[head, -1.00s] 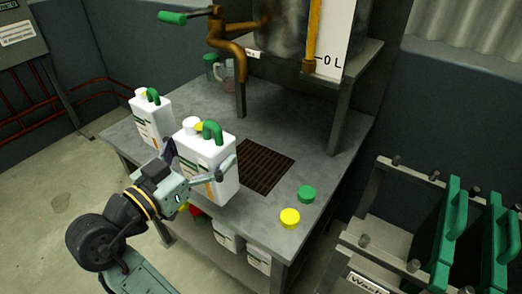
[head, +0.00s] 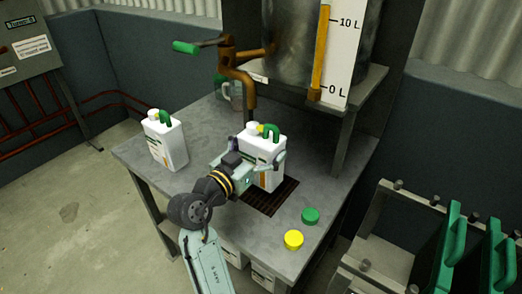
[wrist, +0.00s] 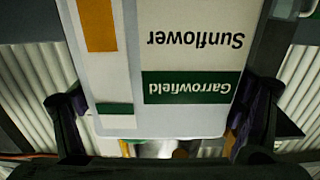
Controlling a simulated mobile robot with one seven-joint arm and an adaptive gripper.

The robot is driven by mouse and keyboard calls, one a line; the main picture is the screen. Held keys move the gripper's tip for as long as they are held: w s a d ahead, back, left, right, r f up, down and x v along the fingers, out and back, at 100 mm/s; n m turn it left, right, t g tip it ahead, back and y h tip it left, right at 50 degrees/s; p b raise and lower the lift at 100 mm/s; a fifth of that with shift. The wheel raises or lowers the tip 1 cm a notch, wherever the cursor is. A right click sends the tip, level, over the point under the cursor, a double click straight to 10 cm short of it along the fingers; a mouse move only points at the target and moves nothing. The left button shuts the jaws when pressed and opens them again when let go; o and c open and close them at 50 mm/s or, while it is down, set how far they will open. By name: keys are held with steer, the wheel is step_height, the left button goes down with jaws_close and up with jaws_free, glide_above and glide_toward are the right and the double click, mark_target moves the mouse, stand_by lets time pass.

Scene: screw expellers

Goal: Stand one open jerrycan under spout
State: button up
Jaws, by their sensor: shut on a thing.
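A white jerrycan (head: 267,152) with a green handle is held upright by my gripper (head: 250,166), over or on the back part of the dark floor grate in the table. In the wrist view the fingers stand on both sides of the jerrycan (wrist: 190,75), whose "Garrowfield Sunflower" label appears upside down. The brown spout (head: 237,72) has its downpipe ending just behind the jerrycan's neck. I cannot tell whether the neck is directly under it, nor whether the base touches the grate (head: 270,203). A second white jerrycan (head: 168,143) stands at the table's left.
A green cap (head: 310,215) and a yellow cap (head: 293,240) lie on the table (head: 210,130) at the front right. A glass jar (head: 229,90) stands behind the spout. The tank (head: 290,45) rests on a raised shelf. A rack with green panels (head: 450,245) is at right.

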steer(key=shift+f, duration=0.8)
steer(key=shift+f, duration=0.25)
steer(key=o, duration=1.7)
steer(key=shift+c, duration=0.2)
steer(key=shift+r, duration=0.15)
